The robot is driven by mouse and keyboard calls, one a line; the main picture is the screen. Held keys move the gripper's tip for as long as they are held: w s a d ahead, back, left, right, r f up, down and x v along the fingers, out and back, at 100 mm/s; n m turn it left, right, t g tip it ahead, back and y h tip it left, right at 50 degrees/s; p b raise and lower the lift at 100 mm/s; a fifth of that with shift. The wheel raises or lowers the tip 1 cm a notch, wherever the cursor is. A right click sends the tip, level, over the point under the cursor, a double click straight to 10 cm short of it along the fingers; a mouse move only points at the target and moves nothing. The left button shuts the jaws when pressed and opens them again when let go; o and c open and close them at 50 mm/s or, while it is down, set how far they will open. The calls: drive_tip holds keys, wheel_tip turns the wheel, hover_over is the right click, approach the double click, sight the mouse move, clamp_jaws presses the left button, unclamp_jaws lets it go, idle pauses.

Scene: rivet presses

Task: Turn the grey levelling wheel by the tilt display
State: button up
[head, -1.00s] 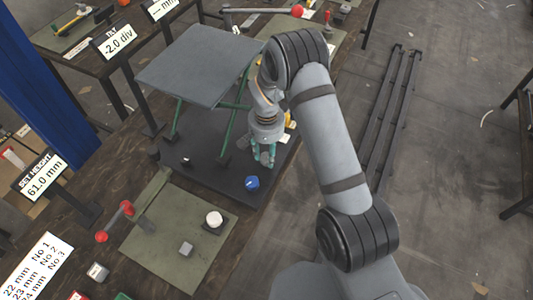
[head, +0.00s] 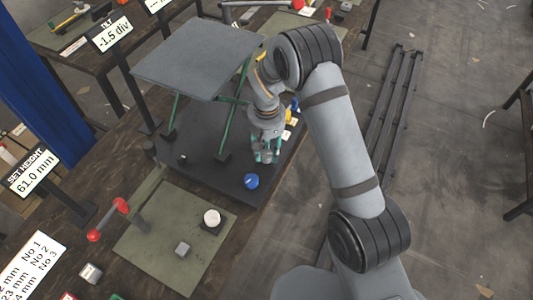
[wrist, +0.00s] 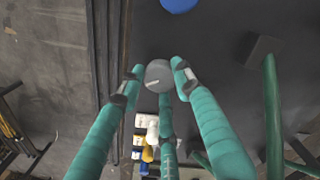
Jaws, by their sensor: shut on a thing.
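The grey levelling wheel (wrist: 158,75) is a small round knob with a pale mark on top, seen from above in the wrist view. My gripper (wrist: 158,84) has its teal fingers closed around it, touching its sides. In the head view my gripper (head: 266,156) is low over the dark base plate (head: 205,168) beside the lift table, and its fingers hide the wheel. The tilt display (head: 112,36) at the upper left reads -1.5 div.
A blue knob (head: 251,181) sits close in front of my gripper. A yellow part (head: 289,116) and white labels lie behind it. The grey raised platform (head: 197,58) on green legs stands to the left. A height display (head: 34,172) reads 61.0 mm.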

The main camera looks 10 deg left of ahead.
sight(266, 154)
drive_tip(key=n+b, duration=0.1)
drive_tip(key=n, duration=0.5)
drive_tip(key=shift+b, duration=0.35)
drive_tip(key=n, duration=0.4)
drive_tip(key=shift+n, duration=1.6)
drive_tip(key=o, duration=1.2)
drive_tip(key=shift+c, duration=0.2)
drive_tip(key=shift+r, duration=0.1)
wheel_tip(266, 154, up, 12)
